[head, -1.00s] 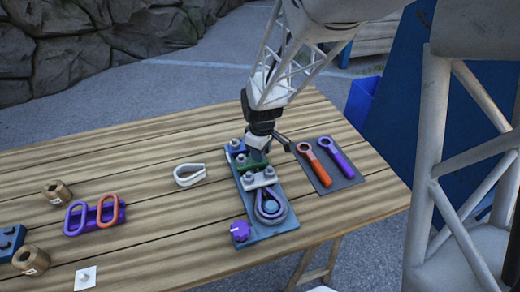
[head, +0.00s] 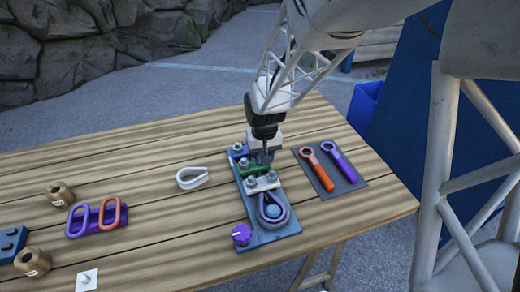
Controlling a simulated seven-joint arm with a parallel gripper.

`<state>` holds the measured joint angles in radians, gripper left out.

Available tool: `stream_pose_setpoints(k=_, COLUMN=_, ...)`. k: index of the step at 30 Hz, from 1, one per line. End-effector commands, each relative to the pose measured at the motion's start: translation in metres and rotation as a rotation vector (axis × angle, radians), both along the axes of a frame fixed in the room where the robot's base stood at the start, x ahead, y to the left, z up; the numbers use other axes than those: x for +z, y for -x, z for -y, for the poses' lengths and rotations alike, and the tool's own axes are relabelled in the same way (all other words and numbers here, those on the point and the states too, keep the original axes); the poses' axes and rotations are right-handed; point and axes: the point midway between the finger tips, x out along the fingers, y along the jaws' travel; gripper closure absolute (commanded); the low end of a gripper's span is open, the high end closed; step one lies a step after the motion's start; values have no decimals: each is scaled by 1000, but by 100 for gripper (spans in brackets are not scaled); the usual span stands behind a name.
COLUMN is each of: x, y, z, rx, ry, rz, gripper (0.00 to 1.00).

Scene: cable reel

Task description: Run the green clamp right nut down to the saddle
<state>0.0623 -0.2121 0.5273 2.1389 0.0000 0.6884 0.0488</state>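The green clamp (head: 257,169) lies across the blue base plate (head: 281,233), between a blue clamp (head: 237,151) behind it and a white clamp (head: 261,183) in front. Its left nut (head: 243,163) shows. My gripper (head: 265,160) points down over the right end of the green clamp. Its fingertips cover the right nut, so I cannot see how high that nut sits above the saddle. The fingers are too small to tell whether they are closed on the nut.
A dark mat (head: 347,182) at right holds an orange wrench (head: 318,171) and a purple wrench (head: 342,163). A purple knob (head: 241,235) and a looped cable (head: 272,207) are at the plate's front. A white loop (head: 192,178) lies left.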

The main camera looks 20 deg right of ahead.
Motion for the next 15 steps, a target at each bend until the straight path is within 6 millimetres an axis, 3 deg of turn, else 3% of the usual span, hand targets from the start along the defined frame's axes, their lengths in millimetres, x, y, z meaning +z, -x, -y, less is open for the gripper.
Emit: stream_pose_setpoints(k=15, x=2, y=-2, z=0, rx=-47, ry=1, rz=5, gripper=92)
